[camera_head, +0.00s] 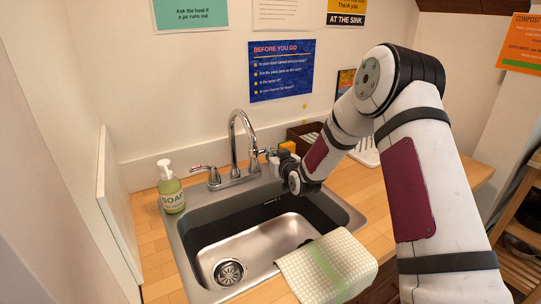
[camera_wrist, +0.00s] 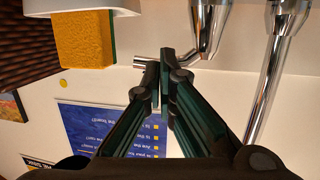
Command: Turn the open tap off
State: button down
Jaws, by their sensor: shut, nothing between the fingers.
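The chrome tap (camera_head: 236,140) stands at the back of the sink, with a tall curved spout. Its left handle (camera_head: 203,170) has a red mark and points left. Its right handle (camera_head: 262,152) is beside my arm's end and partly hidden. In the wrist view, upside down, this handle's thin lever (camera_wrist: 140,61) runs sideways behind my fingertips, and the spout (camera_wrist: 272,70) is to the right. My gripper (camera_wrist: 160,62) is shut and empty, its tips overlapping the lever in the picture; I cannot tell if they touch. No water stream is clearly visible.
A yellow and green sponge (camera_wrist: 85,38) is near my fingers. A checked cloth (camera_head: 328,265) hangs over the front edge. A dark box (camera_head: 305,132) is behind my arm.

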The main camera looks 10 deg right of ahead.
jog(key=shift+w+f, duration=0.1)
jog(key=shift+w, duration=0.25)
jog(key=shift+b+x, duration=0.75)
jog(key=shift+b, duration=0.1)
jog(key=shift+d, duration=0.2)
jog(key=shift+w+r, duration=0.1)
jog(key=shift+r, duration=0.15)
jog(key=shift+d, duration=0.1)
